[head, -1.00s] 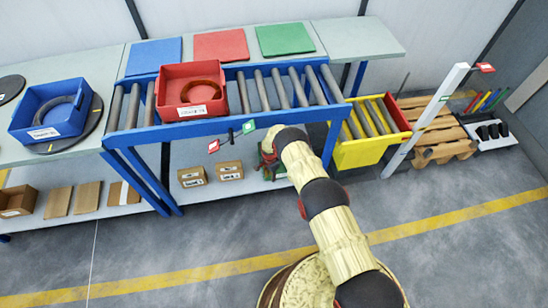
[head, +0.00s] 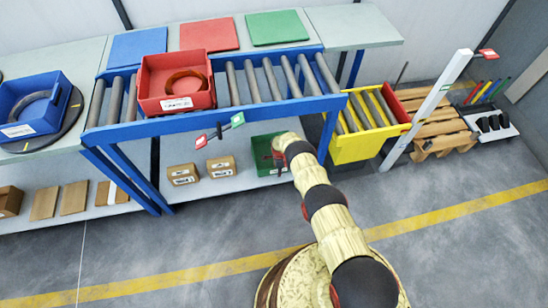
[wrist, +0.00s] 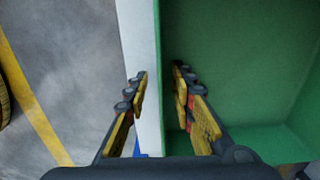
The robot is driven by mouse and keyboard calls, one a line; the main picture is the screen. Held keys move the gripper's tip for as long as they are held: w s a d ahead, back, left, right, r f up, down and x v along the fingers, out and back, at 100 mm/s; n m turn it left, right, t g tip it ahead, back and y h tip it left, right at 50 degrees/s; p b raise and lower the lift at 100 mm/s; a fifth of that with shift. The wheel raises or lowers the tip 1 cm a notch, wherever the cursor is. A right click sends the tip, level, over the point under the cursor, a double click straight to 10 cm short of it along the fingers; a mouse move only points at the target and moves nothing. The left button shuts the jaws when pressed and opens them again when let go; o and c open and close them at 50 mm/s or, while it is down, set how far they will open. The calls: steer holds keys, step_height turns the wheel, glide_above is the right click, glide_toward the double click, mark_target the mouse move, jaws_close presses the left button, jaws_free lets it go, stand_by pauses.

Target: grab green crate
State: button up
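The green crate (head: 264,148) sits on the lower shelf under the roller conveyor, partly covered by my arm in the head view. In the wrist view the green crate (wrist: 245,60) fills the right side and its inside shows. My gripper (wrist: 160,92) is open at the crate's near wall. One finger appears over the crate's inside, and the other is on the outer side over the pale shelf edge. The wall runs between the fingers, with a gap visible. My gripper is mostly hidden by my arm in the head view.
The blue-framed conveyor (head: 215,118) stands above the shelf, with a red crate (head: 176,82) on it. Small cardboard boxes (head: 183,175) sit left of the green crate. A yellow crate (head: 352,148) stands to the right. The floor in front is clear.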

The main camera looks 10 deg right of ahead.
steer(key=shift+f, duration=0.55)
steer(key=shift+r, duration=0.1)
steer(key=shift+c, duration=0.3)
jaws_close()
steer(key=shift+w, duration=0.1)
